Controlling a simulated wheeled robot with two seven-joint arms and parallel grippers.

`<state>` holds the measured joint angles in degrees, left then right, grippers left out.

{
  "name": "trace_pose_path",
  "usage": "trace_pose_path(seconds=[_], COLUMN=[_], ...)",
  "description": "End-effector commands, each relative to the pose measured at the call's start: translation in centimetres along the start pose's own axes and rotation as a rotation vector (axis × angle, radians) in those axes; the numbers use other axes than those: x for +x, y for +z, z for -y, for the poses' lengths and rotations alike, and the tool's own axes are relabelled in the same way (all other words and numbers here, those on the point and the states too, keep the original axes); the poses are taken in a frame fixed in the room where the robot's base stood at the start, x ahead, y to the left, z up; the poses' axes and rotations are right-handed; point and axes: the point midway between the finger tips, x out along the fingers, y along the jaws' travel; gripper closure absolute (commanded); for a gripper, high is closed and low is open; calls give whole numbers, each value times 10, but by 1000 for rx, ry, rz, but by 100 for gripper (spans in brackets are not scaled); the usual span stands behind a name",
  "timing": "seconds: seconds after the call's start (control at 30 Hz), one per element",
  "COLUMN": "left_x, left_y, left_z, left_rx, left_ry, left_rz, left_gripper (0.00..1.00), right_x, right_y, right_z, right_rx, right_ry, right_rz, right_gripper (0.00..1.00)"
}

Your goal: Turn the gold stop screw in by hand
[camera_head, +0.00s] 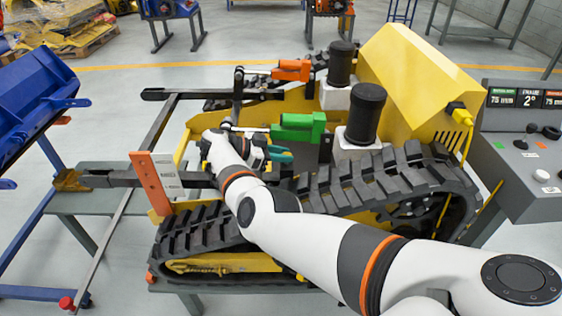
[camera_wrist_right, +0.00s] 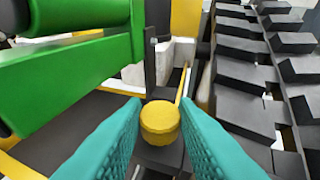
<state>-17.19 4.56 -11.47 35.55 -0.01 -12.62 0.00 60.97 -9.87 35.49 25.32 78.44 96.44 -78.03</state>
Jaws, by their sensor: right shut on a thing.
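The gold stop screw (camera_wrist_right: 160,117) shows its round head in the right wrist view, between the two teal fingers of my right gripper (camera_wrist_right: 167,108). The gripper is shut on it. In the head view my right gripper (camera_head: 281,154) is low over the tracked carrier (camera_head: 212,265), left of its near track and just below the green block (camera_head: 298,128). I cannot make out the screw there. The green block also fills the upper left of the wrist view (camera_wrist_right: 70,65). My left gripper is not in view.
The near rubber track (camera_head: 385,180) runs close to the right of the gripper. Black cylinders (camera_head: 366,112) and a yellow hood (camera_head: 405,80) stand behind. An orange upright plate (camera_head: 152,182) is at left. A grey console (camera_head: 530,150) stands at right.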

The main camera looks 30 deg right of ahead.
Motion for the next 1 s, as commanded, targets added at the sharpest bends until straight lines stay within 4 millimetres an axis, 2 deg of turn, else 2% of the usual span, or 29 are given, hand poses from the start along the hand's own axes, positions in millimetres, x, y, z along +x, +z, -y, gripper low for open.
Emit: trace_pose_path(seconds=[0.43,0.47,0.57,1.0], left_x=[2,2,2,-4], left_y=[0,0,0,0], left_z=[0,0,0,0], left_rx=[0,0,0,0], left_ry=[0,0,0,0], left_rz=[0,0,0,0], left_gripper=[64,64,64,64], right_x=[1,1,1,-2], right_y=[2,2,2,5], right_z=[-1,-1,-1,0], right_rx=[6,6,5,3], right_ry=[-6,-6,-6,-6], right_rz=[2,2,2,1], right_gripper=[97,69,53,52])
